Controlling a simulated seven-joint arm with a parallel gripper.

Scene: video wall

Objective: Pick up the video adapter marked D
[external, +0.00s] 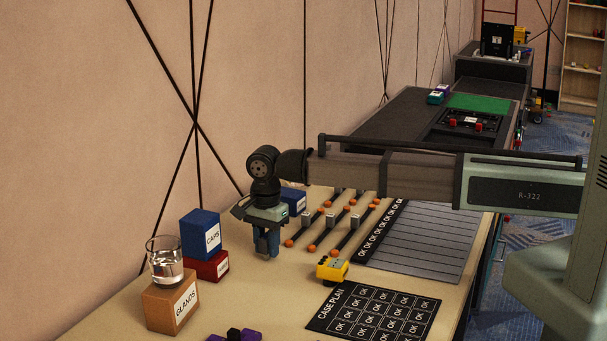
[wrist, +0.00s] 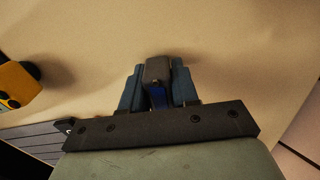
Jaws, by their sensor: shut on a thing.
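My gripper (external: 266,252) points down over the table beside the rack of black rods. In the wrist view its two blue-grey fingers are shut on a small dark grey and blue piece (wrist: 157,72). No letter shows on this piece, so I cannot tell whether it is the video adapter marked D. In the external view the fingers hide it. I cannot tell for sure whether it touches the table.
Right of my gripper are black rods with orange ends (external: 328,232) and a yellow block (external: 332,269). The case plan sheet (external: 345,291) lies in front. Left are the CAPS box (external: 198,233), a red box (external: 208,267), and a glass (external: 160,268) on the GLANDS box (external: 163,308).

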